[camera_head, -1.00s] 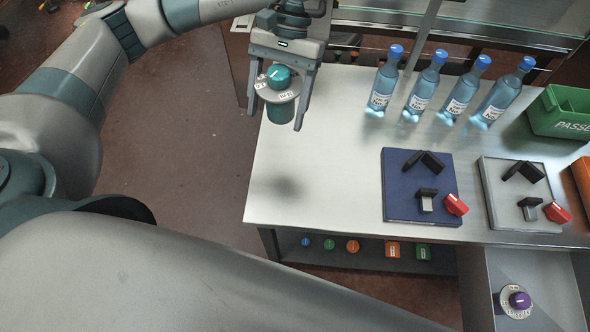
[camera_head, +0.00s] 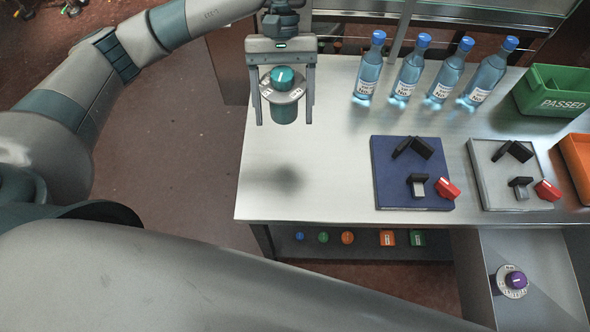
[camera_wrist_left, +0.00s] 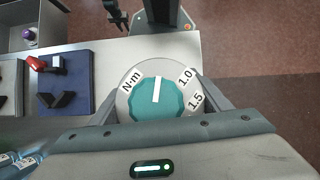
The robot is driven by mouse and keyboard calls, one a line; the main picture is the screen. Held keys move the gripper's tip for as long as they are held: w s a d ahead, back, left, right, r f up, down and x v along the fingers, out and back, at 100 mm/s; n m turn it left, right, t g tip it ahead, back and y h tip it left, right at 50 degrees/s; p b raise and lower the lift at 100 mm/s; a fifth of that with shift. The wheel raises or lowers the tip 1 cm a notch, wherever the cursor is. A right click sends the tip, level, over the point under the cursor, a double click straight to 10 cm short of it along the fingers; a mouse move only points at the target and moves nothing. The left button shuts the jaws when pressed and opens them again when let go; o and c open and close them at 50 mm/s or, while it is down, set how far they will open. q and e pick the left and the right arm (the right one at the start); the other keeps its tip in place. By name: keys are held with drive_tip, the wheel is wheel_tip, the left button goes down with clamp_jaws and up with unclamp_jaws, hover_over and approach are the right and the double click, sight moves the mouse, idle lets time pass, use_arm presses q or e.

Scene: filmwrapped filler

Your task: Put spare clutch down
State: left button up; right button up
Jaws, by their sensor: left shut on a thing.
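The spare clutch is a teal knob on a pale dial ring with a teal body below (camera_head: 284,112). It hangs upright between the two fingers of my left gripper (camera_head: 284,108), above the left end of the metal table (camera_head: 330,190). A soft shadow lies on the table below it. In the left wrist view the clutch (camera_wrist_left: 157,97) shows from above, with "N·m", "1.0" and "1.5" on its ring, and the fingers on either side. My right gripper cannot be made out in the head view.
Several blue-capped bottles (camera_head: 408,75) stand at the back. A green "PASSED" bin (camera_head: 560,103) is at the back right, an orange bin (camera_head: 575,150) at the right edge. A blue plate (camera_head: 390,190) and a grey plate (camera_head: 485,190) carry black and red parts. A purple-knobbed dial (camera_head: 514,281) sits in the lower drawer.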

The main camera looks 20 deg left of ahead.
use_arm(q)
drive_tip(key=w+d+f+n+t+h+b, duration=0.1)
drive_tip(key=w+d+n+t+h+b, duration=0.1)
drive_tip(key=d+n, duration=0.4)
drive_tip(key=w+d+f+n+t+h+b, duration=0.1)
drive_tip(key=w+d+n+t+b, duration=0.1)
drive_tip(key=w+d+n+t, duration=0.2)
drive_tip(key=shift+d+f+n+t+h, duration=0.5)
drive_tip(key=shift+d+n, duration=0.95)
drive_tip(key=shift+n, duration=2.15)
drive_tip(key=shift+r, duration=0.2)
drive_tip(key=shift+s+f, duration=0.1)
drive_tip(key=shift+s, duration=0.05)
drive_tip(key=s+a+f+p, duration=0.1)
drive_tip(key=s+a+f, duration=0.1)
drive_tip(key=s, duration=0.1)
drive_tip(key=s+a+f+p, duration=0.2)
drive_tip(key=s+a, duration=0.1)
drive_tip(key=s+a+f+p, duration=0.2)
drive_tip(key=s, duration=0.1)
drive_tip(key=shift+a+f, duration=0.2)
drive_tip(key=shift+f, duration=0.2)
drive_tip(key=shift+f, duration=0.1)
